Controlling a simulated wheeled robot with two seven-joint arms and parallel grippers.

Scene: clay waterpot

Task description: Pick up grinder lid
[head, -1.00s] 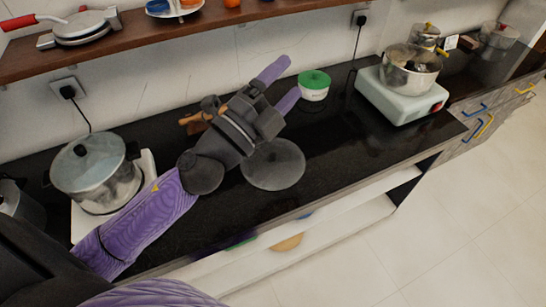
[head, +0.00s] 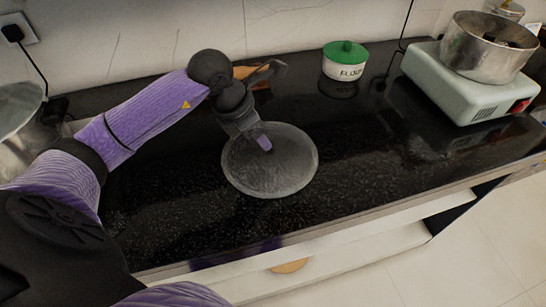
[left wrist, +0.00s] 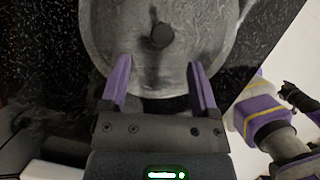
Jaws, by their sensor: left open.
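The grinder lid is a round, translucent grey disc (head: 290,172) lying flat on the black counter in the middle of the head view. In the left wrist view the lid (left wrist: 205,25) fills the top middle, with a dark round knob (left wrist: 160,36) at its centre. My left gripper (head: 263,142) points down over the lid; in the left wrist view its two purple fingers (left wrist: 158,75) are open and apart, with nothing between them. The fingertips lie over the near part of the lid, short of the knob. I cannot tell their exact height above it.
A green-lidded flour jar (head: 344,62) stands behind the lid to the right. A steel pot (head: 488,48) sits on a pale appliance (head: 450,88) at the right. A wooden item (head: 245,72) lies behind my gripper. The counter right of the lid is clear.

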